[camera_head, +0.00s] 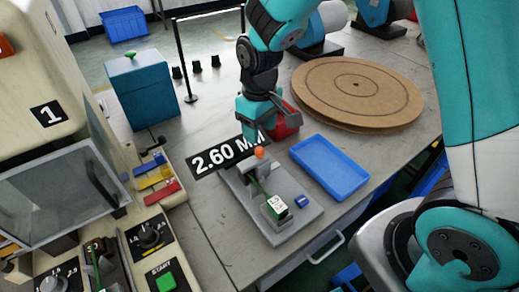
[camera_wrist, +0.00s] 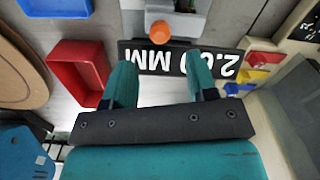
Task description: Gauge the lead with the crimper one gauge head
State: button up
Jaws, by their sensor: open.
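A grey fixture plate (camera_head: 300,226) sits on the bench. It bears an orange knob (camera_head: 260,153), a slim green strip that may be the lead (camera_head: 257,186), and a green-and-white block (camera_head: 275,207) with a small printed number. The knob also shows in the wrist view (camera_wrist: 160,32). I cannot tell which part is the gauge head. My gripper (camera_head: 256,130) is just behind the knob; in the wrist view its teal fingers (camera_wrist: 161,75) are apart with nothing between them. A black sign (camera_wrist: 150,57) reading 2.60 MM lies beside the fixture; my gripper partly covers it.
A blue tray (camera_head: 330,168) lies right of the fixture, and a red bin (camera_head: 288,122) is beside my gripper. A round brown board (camera_head: 357,91) lies behind. A machine marked 1 (camera_head: 40,70) with a green START button (camera_head: 166,282) stands at left.

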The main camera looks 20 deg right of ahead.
aim_at(260, 149)
notch_tip(260, 149, down, 7)
jog(key=shift+f, duration=0.2)
